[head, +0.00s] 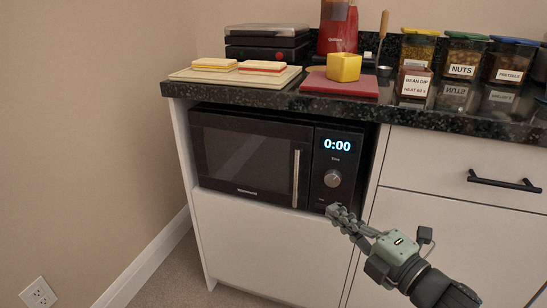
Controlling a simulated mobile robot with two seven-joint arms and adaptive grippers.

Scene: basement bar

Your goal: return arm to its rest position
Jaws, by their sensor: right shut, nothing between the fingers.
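My right gripper (343,219) comes in from the lower right. It is shut with nothing between its fingers. Its fingertips are in front of the lower right corner of the black microwave (245,155), below the dial. I cannot tell whether they touch it. The microwave sits in an open bay under the counter. Its door looks shut, and its display reads 0:00. My left gripper is out of view.
A drawer handle (504,181) juts out at right. The floor at lower left is clear.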

